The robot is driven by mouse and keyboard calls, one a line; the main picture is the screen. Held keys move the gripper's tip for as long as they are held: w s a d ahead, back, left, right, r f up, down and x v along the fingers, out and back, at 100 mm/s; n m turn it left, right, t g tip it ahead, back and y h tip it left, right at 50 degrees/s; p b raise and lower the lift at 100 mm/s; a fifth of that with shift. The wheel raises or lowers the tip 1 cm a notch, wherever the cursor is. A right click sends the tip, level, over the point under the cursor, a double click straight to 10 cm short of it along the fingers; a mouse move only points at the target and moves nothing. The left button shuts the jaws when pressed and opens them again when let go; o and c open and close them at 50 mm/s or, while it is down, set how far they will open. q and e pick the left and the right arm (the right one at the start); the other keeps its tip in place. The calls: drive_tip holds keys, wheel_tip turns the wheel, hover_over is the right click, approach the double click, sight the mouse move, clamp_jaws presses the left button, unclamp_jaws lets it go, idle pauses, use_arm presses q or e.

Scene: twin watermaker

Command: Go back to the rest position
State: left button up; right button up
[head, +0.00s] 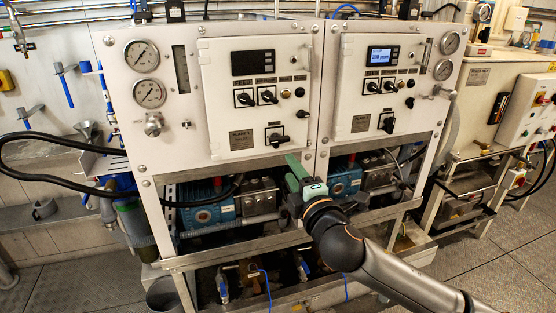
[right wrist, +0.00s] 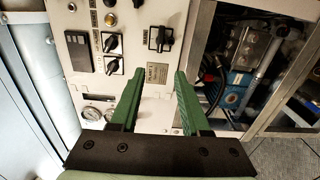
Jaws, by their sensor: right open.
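My right gripper (head: 303,178) is in front of the watermaker, at the height of the lower edge of its white panels. Its arm comes in from the lower right. In the right wrist view my right gripper (right wrist: 155,85) has two green fingers standing apart with nothing between them. Beyond the fingers are the white left panel (right wrist: 150,110) and its knobs, at a distance I cannot judge. My left gripper is not in view.
The watermaker has a left panel (head: 258,95) and a right panel (head: 375,85) with a lit display. Blue pumps (head: 205,208) sit in the open frame below. A white cabinet (head: 488,95) stands at right. The floor (head: 510,240) at the lower right is clear.

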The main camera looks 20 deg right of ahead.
drive_tip(key=s+a+f+m+g+y, duration=0.1)
drive_tip(key=s+a+f+m+g, duration=0.2)
drive_tip(key=f, duration=0.8)
drive_tip(key=s+f+m+g+y, duration=0.15)
drive_tip(key=s+f+m, duration=0.3)
drive_tip(key=f, duration=0.65)
drive_tip(key=s+d+f+m+g, duration=0.1)
drive_tip(key=s+f+m, duration=0.3)
drive_tip(key=s+f, duration=0.5)
drive_tip(key=s+d+f+m+g+h, duration=0.1)
drive_tip(key=s+f+m+g, duration=0.2)
drive_tip(key=s+f, duration=0.6)
drive_tip(key=s+m, duration=0.2)
drive_tip(key=s, duration=0.1)
drive_tip(key=shift+s+d, duration=0.35)
drive_tip(key=shift+s, duration=0.05)
drive_tip(key=shift+d, duration=0.1)
